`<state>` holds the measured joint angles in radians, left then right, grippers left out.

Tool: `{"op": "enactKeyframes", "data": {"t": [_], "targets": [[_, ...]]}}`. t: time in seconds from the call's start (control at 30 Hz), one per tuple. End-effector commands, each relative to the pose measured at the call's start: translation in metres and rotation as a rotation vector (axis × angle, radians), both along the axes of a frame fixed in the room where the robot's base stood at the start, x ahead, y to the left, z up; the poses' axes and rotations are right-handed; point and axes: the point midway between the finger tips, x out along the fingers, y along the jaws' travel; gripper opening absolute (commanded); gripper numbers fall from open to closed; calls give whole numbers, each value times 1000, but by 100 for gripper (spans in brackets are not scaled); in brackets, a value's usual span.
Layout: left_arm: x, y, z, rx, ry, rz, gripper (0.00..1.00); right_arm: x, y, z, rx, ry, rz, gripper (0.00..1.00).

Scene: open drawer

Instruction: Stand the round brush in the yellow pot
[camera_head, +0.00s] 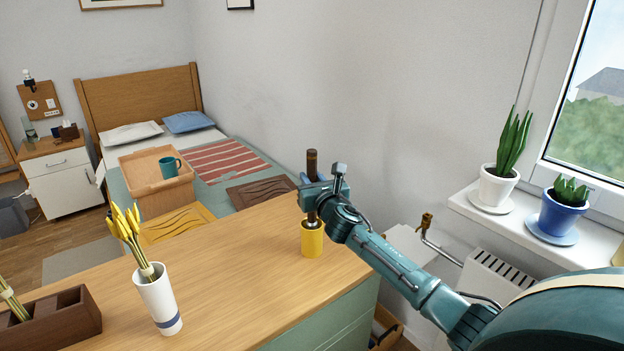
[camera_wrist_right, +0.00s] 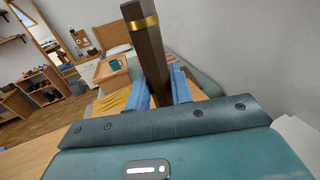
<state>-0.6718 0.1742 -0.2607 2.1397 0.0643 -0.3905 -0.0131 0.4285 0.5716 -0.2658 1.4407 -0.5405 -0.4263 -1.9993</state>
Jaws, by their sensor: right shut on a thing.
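The yellow pot (camera_head: 312,241) stands upright on the wooden desk top, near its right end. The brush (camera_head: 312,163) has a dark brown handle and stands about upright over the pot. Its lower end meets the pot's mouth, and its bristles are hidden, apparently inside. My right gripper (camera_head: 313,188) is shut on the handle above the pot. In the right wrist view the handle (camera_wrist_right: 152,55) with a gold band rises between the blue fingers (camera_wrist_right: 168,90). The pot is not visible there. My left gripper is not in view.
A white vase (camera_head: 158,303) with yellow flowers and a dark wooden box (camera_head: 66,320) stand on the desk at the left. Potted plants stand on the windowsill (camera_head: 470,205) at the right. The desk between vase and pot is clear.

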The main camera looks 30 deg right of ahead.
Motion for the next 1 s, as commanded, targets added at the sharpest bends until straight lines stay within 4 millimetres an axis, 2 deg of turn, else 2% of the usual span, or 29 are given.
{"op": "enactKeyframes", "data": {"t": [0.03, 0.33, 0.67, 0.83, 1.0], "targets": [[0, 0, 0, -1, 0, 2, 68, 0, 0, 0, 0, -1, 0, 23], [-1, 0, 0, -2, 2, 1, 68, 0, 0, 0, 0, 0, 0, 47], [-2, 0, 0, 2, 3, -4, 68, -4, 1, 0, -1, 1, 0, 47], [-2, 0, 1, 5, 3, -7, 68, -26, 6, 0, -2, 1, 1, 47], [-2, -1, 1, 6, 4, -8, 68, -62, 15, -1, -3, 3, 2, 47]]}}
